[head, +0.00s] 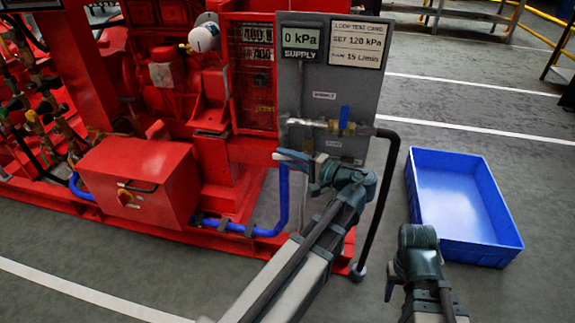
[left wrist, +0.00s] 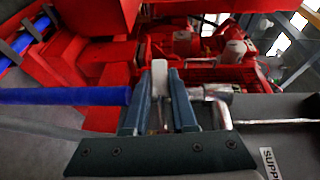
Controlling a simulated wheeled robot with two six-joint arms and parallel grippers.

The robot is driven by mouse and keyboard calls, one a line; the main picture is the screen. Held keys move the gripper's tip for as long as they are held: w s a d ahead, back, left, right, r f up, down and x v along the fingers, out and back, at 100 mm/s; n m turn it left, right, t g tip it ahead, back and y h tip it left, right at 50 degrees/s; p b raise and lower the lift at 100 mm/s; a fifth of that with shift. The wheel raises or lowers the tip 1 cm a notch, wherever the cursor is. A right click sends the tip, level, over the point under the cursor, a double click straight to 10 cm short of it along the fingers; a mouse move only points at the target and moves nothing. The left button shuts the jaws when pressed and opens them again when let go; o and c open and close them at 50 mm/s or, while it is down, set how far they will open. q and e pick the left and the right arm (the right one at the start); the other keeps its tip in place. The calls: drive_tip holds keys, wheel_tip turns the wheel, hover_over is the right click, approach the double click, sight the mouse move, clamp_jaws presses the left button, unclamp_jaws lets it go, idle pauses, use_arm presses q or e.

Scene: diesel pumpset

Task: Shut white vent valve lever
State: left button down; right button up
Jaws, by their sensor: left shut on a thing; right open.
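The white vent valve lever (left wrist: 159,80) stands upright between the two fingers of my left gripper (left wrist: 159,105) in the left wrist view. The gripper is shut on it. A metal fitting and pipe (left wrist: 212,92) lie just right of the fingers. In the head view my left gripper (head: 291,160) is at the lower left edge of the grey panel (head: 358,90), and it hides most of the lever. My right gripper (head: 389,288) is low at the right, away from the panel, open and with nothing seen in it.
A blue-handled valve (head: 345,118) sits on the panel's pipe. A supply display (head: 300,38) reads 0 kPa, beside a test card (head: 356,43). A black hose (head: 386,190) hangs at the panel's right. A blue crate (head: 458,170) stands on the floor. A red box (head: 138,180) is at left.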

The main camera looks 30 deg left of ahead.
drive_tip(key=shift+f, duration=0.35)
use_arm(q)
drive_tip(key=c, duration=0.7)
unclamp_jaws()
drive_tip(key=shift+r, duration=0.1)
drive_tip(key=shift+d, duration=0.1)
use_arm(e)
drive_tip(key=shift+d, duration=0.15)
